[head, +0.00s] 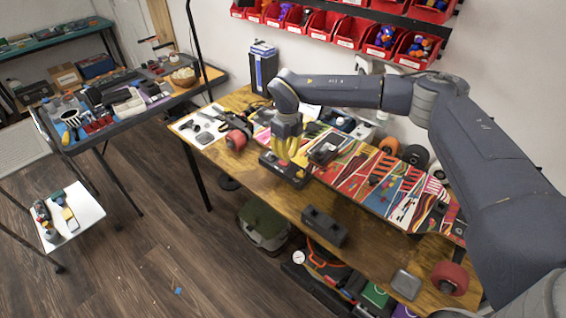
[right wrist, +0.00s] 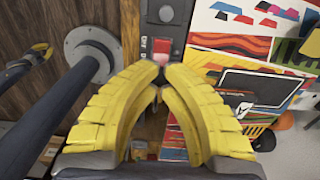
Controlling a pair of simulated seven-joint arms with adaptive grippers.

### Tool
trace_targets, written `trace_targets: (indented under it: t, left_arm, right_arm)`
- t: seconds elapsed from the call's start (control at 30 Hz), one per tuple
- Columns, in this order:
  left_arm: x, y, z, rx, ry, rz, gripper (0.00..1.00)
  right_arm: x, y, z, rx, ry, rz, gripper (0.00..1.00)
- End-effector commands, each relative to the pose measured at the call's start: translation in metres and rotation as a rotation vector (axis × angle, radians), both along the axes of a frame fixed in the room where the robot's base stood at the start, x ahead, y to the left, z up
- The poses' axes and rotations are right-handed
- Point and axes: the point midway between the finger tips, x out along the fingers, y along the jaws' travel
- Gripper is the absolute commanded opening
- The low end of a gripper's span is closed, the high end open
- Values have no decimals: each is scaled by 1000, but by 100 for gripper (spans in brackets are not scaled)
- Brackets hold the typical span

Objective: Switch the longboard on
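The longboard (head: 385,185) lies on the wooden workbench, its deck striped and patterned in red, white, yellow and black. A dark box (head: 285,170) sits at the board's left end; in the right wrist view this dark unit (right wrist: 158,40) carries a red switch (right wrist: 162,47) and a round grey knob. My right gripper (head: 290,150) has yellow fingers and points down over the dark box. In the right wrist view the fingertips of my right gripper (right wrist: 164,70) come nearly together just beside the red switch, with nothing seen held. Contact with the switch cannot be told. My left gripper is not in view.
A black block (head: 324,226) and a grey square piece (head: 406,283) lie near the bench's front edge. Red bins (head: 350,30) hang on the wall behind. A cluttered side table (head: 120,125) stands left, across open floor.

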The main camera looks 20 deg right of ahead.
Motion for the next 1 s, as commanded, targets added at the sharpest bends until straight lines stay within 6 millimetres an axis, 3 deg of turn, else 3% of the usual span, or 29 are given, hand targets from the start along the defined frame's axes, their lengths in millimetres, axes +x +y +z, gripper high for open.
trace_targets:
  t: [1.0]
  left_arm:
    - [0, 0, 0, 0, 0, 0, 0]
  right_arm:
    - [0, 0, -6, 0, 0, 0, 0]
